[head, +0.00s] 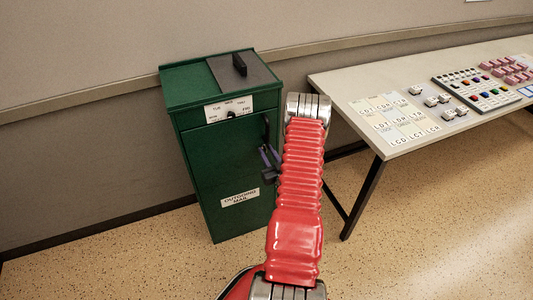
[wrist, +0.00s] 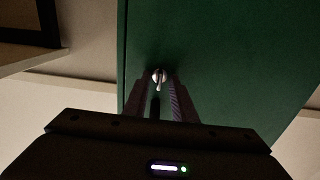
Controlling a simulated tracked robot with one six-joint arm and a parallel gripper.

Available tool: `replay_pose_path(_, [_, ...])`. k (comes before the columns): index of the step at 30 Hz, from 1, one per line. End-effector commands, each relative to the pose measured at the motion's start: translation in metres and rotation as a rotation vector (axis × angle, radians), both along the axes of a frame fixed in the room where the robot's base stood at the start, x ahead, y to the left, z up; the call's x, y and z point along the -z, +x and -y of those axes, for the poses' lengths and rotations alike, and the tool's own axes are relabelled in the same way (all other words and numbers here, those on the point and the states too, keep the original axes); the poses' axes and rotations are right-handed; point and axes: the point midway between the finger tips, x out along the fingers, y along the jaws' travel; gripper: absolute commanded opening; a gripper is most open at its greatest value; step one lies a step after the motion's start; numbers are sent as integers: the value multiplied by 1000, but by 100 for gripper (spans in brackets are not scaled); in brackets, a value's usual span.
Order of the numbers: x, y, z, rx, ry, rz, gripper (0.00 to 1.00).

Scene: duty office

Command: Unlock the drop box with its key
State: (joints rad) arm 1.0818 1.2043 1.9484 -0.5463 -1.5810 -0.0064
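The green drop box (head: 215,165) stands against the wall in the head view, with an "outgoing mail" label low on its front. My gripper (head: 268,160) is at the right part of that front, partly hidden by my red arm. In the wrist view the two fingers of my gripper (wrist: 158,90) point at the green face and stand apart. A small round silver lock (wrist: 158,74) shows between the fingertips, with a small bright piece at its lower edge. A thin dark piece lies between the fingers; I cannot tell whether it is the key.
A dial plate (head: 229,109) with day labels is high on the box front, and a black handle (head: 240,64) is on its top. A table (head: 352,86) with label cards, a keypad and small blocks stands to the right. Speckled floor is clear in front.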

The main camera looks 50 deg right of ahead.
Motion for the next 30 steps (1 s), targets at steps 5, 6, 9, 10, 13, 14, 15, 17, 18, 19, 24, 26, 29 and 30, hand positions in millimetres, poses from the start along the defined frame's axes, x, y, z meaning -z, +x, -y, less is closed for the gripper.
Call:
replay_pose_path(5, [0, 2, 1, 0, 1, 0, 24])
replay_pose_path(6, [0, 2, 1, 0, 1, 0, 24])
replay_pose_path(9, [0, 2, 1, 0, 1, 0, 24])
replay_pose_path(10, [0, 2, 1, 0, 1, 0, 21])
replay_pose_path(13, [0, 2, 1, 0, 1, 0, 14])
replay_pose_path(14, [0, 1, 1, 0, 1, 0, 12])
replay_pose_path(15, [0, 1, 1, 0, 1, 0, 9])
replay_pose_path(17, [0, 2, 1, 0, 1, 0, 5])
replay_pose_path(18, [0, 2, 1, -1, 1, 0, 2])
replay_pose_path(19, [0, 2, 0, -1, 1, 0, 0])
replay_pose_path(24, [0, 2, 0, -2, 1, 0, 0])
replay_pose_path(26, [0, 2, 0, -2, 1, 0, 0])
replay_pose_path(29, [0, 2, -3, -4, 1, 0, 0])
replay_pose_path(30, [0, 2, -2, -4, 3, 1, 0])
